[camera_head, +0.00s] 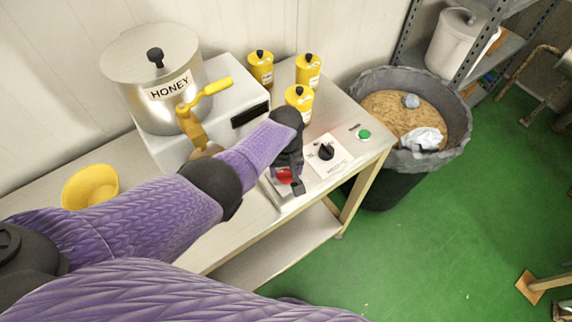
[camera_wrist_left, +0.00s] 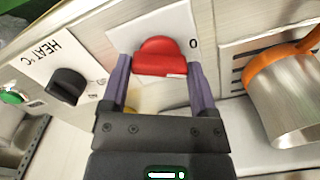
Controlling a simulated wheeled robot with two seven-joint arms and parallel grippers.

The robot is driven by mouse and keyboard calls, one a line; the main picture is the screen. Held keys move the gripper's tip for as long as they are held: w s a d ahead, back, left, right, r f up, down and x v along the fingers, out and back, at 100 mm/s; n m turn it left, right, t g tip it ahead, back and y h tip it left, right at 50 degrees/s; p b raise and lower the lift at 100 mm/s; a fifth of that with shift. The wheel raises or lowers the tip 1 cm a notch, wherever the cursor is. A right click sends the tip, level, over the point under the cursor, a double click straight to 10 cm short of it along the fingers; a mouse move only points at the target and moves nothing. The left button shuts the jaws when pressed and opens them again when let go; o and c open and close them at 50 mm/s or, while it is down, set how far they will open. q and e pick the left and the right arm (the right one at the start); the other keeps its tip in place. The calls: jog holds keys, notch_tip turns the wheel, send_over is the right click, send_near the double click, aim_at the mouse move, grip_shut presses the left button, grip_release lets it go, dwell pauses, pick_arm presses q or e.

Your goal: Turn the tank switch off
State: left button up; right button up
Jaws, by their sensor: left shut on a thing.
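The tank switch is a red knob (camera_wrist_left: 162,58) on a white plate (camera_wrist_left: 122,38) with a "0" printed near its right side in the left wrist view. In the head view the red knob (camera_head: 284,175) shows at the table's front, partly covered by my gripper. My left gripper (camera_wrist_left: 160,85) has one finger on each side of the knob and is shut on it. In the head view my left gripper (camera_head: 290,182) reaches down over the front panel. The switch's exact setting is hard to read. My right gripper is not in view.
A black heat knob (camera_head: 326,152) and a green button (camera_head: 364,134) sit right of the switch. A bin (camera_head: 455,120) stands at right.

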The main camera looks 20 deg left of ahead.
aim_at(286, 170)
pick_arm(q)
jog(key=n, duration=0.3)
jog(key=shift+w+n+p, duration=0.1)
jog(key=shift+n+p, duration=0.25)
jog(key=shift+n, duration=0.95)
jog(key=o, duration=1.1)
notch_tip(286, 170, up, 10)
jog(key=p, duration=0.7)
